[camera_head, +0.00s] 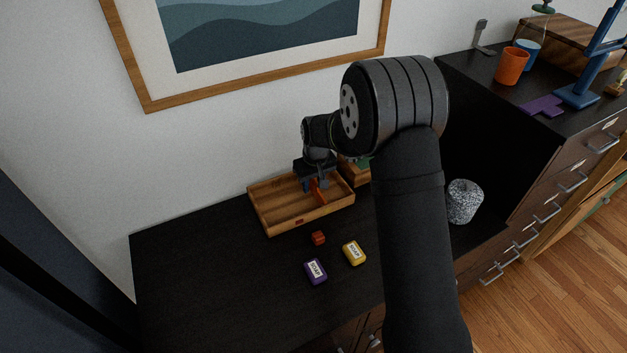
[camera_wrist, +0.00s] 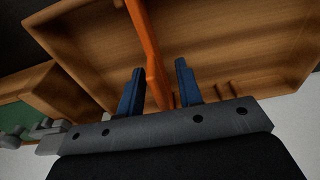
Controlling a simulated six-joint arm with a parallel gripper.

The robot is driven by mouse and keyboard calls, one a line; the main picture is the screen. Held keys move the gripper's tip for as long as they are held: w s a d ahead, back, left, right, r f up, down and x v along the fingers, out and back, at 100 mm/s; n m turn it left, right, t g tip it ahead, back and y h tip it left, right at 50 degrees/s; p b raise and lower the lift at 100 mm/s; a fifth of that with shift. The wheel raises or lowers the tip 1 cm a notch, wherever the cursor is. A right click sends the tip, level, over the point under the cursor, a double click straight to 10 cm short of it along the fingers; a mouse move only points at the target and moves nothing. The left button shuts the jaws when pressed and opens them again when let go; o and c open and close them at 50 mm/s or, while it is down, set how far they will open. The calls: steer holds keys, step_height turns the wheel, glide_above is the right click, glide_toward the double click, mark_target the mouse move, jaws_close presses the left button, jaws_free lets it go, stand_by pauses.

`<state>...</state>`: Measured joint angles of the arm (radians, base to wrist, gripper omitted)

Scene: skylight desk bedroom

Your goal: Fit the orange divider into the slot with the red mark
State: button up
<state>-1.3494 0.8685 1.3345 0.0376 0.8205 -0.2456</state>
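The wooden tray (camera_head: 262,222) lies on the dark desk against the wall. A red mark (camera_head: 299,222) shows on its front wall. The orange divider (camera_head: 319,192) is in the right part of the tray, right of the mark. In the wrist view the divider (camera_wrist: 148,45) runs from the top edge down between my blue fingers. My gripper (camera_wrist: 158,85) is open around it, with a gap showing on each side. Small notches (camera_wrist: 222,92) show in the tray wall right of the fingers. Whether the divider sits in a slot I cannot tell.
In front of the tray are a small orange-red block (camera_head: 318,238), a yellow labelled block (camera_head: 354,253) and a purple labelled block (camera_head: 315,271). A speckled cup (camera_head: 464,201) stands right of my arm. A wooden box with green (camera_wrist: 15,115) is beside the tray.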

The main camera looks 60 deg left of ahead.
steer(key=shift+c, duration=0.4)
jaws_close()
steer(key=shift+r, duration=3.55)
steer(key=s+r, duration=0.3)
steer(key=s, duration=0.5)
steer(key=shift+s, duration=0.3)
